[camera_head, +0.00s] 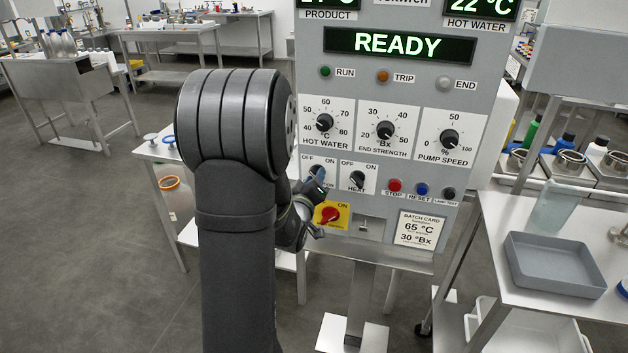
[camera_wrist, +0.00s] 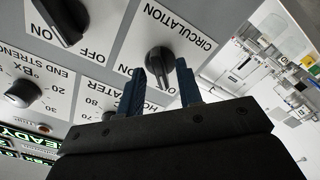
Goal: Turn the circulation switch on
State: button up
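The control panel (camera_head: 372,88) faces me with its display reading READY. The circulation switch, a black rotary knob (camera_wrist: 160,62), shows on a white plate in the wrist view. Its narrow handle points down in that picture, between my two blue fingers. My gripper (camera_wrist: 163,80) is open, with a finger on each side of the handle and gaps visible. I cannot tell whether either finger touches it. In the head view, my gripper (camera_head: 319,180) is at the OFF/ON plate left of the heat switch (camera_head: 357,179) and hides most of the circulation knob.
A red knob on a yellow plate (camera_head: 329,214) sits just below my gripper. Stop (camera_head: 395,185) and reset (camera_head: 421,189) buttons are to the right. Dials for hot water (camera_head: 324,122) and others are above. A table with a grey tray (camera_head: 554,265) stands at right.

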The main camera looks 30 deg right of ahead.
grip_shut()
jog(key=shift+m, duration=8.9)
